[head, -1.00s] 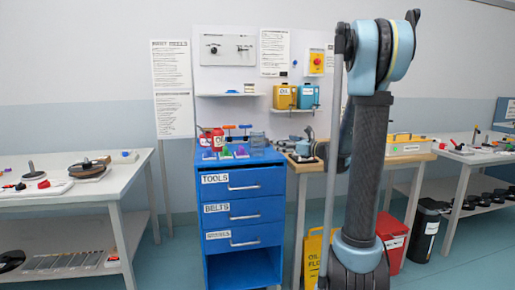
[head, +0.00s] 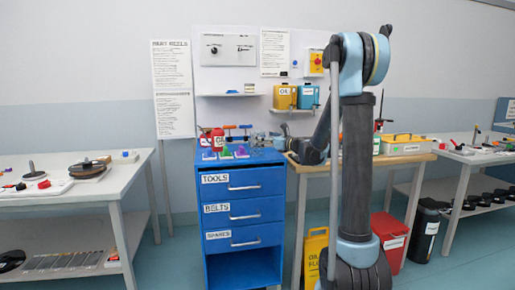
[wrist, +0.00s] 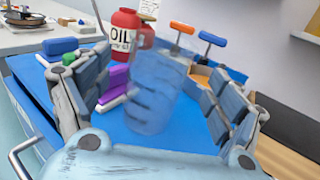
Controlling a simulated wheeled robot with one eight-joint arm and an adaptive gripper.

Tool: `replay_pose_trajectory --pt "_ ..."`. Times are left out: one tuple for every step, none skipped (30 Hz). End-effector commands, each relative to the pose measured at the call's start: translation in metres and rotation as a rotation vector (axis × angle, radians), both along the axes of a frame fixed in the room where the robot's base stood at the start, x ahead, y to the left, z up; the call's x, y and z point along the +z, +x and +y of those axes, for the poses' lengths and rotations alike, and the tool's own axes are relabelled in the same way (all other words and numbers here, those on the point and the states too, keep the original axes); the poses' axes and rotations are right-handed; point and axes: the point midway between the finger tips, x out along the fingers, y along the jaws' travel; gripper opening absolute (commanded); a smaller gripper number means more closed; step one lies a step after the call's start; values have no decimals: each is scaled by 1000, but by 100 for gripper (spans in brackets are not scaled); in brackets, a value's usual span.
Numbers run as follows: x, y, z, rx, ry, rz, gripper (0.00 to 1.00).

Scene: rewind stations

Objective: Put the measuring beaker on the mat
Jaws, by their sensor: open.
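The measuring beaker (wrist: 155,90) is clear, bluish and upright on the blue cart top (wrist: 190,138) in the wrist view. My gripper (wrist: 157,70) is open, with one finger on each side of the beaker; I cannot tell whether either finger touches it. In the head view my gripper (head: 279,139) is small at the right edge of the cart top, and the beaker is too small to make out surely there. I cannot pick out the mat in either view.
A red oil can (wrist: 126,32) stands behind the beaker. Purple blocks (wrist: 114,85) lie to its left, and tools with orange (wrist: 182,27) and blue (wrist: 212,38) handles stand behind right. A wooden table (head: 400,159) adjoins the cart; a white table (head: 60,205) stands at left.

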Motion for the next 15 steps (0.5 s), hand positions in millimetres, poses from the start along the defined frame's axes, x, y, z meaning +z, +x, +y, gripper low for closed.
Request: replay_pose_trajectory --pt "0 2 3 1 0 0 86" --pt "0 3 5 2 0 0 86" --pt "0 6 8 2 0 0 86" --pt "0 8 11 1 0 0 86" --pt "-1 11 13 1 0 0 86" --pt "-1 14 18 1 0 0 86" --pt "-1 17 22 2 0 0 86" --pt "-1 20 25 3 0 0 86" --pt "-1 23 29 2 0 0 86" --pt "-1 26 32 1 0 0 86" --pt "-1 28 34 1 0 0 86" --pt "-1 30 36 1 0 0 86" --pt "-1 31 38 1 0 0 86" --pt "-1 31 38 1 0 0 86" --pt "-1 32 39 0 0 0 86"
